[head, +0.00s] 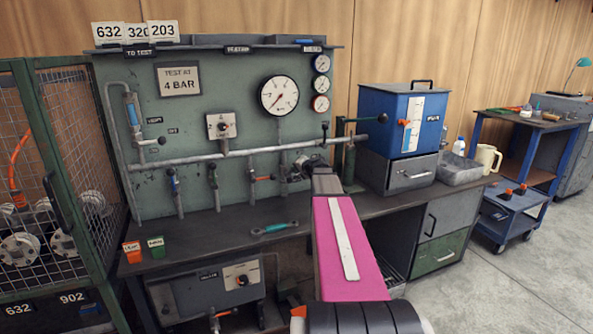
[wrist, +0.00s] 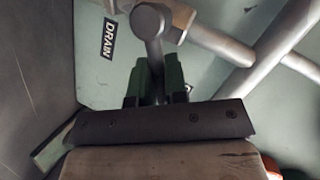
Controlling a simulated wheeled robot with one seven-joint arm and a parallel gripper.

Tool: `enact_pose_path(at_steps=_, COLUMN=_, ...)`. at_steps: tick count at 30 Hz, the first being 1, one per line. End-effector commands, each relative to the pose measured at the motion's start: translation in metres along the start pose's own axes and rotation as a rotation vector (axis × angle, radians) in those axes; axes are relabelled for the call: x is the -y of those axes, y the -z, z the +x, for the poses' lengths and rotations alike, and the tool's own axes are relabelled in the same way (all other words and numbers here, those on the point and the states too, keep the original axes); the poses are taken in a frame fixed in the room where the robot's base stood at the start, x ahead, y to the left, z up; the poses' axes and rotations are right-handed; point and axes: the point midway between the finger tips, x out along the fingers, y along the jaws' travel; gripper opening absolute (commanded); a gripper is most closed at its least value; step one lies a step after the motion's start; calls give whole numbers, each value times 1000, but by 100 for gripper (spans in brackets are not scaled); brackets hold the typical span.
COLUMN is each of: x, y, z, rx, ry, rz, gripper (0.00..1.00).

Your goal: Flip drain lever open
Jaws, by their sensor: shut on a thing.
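The drain lever (wrist: 152,24) is a grey metal rod with a rounded end in the wrist view. My gripper (wrist: 156,84) has green fingers, one on each side of the rod, and it is shut on the lever. A black DRAIN label (wrist: 108,38) is on the pale green panel left of the lever. In the head view my gripper (head: 300,170) is at the panel, right of the lower middle valves. My arm and gripper hide most of the lever there.
A horizontal grey pipe (head: 245,152) crosses the green panel (head: 195,125) just above my gripper. A wrench (head: 274,228) lies on the bench, with orange and green boxes at its left end. A blue tank (head: 402,120) stands right of my arm.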

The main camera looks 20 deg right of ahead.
Motion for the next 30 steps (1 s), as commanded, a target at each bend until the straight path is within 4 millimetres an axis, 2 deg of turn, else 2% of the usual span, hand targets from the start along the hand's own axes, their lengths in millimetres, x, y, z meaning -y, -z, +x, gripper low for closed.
enact_pose_path(at_steps=8, x=0, y=0, z=0, rx=-1, ry=-2, rz=-2, gripper=0)
enact_pose_path(at_steps=9, x=-1, y=0, z=0, rx=-1, ry=-2, rz=-2, gripper=17)
enact_pose_path(at_steps=11, x=0, y=0, z=0, rx=-1, ry=-1, rz=-2, gripper=36)
enact_pose_path(at_steps=12, x=0, y=0, z=0, rx=-1, ry=-1, rz=-1, gripper=38)
enact_pose_path(at_steps=23, x=0, y=0, z=-4, rx=0, ry=-1, rz=0, gripper=38)
enact_pose_path(at_steps=30, x=0, y=-1, z=-31, rx=-2, ry=-1, rz=0, gripper=38)
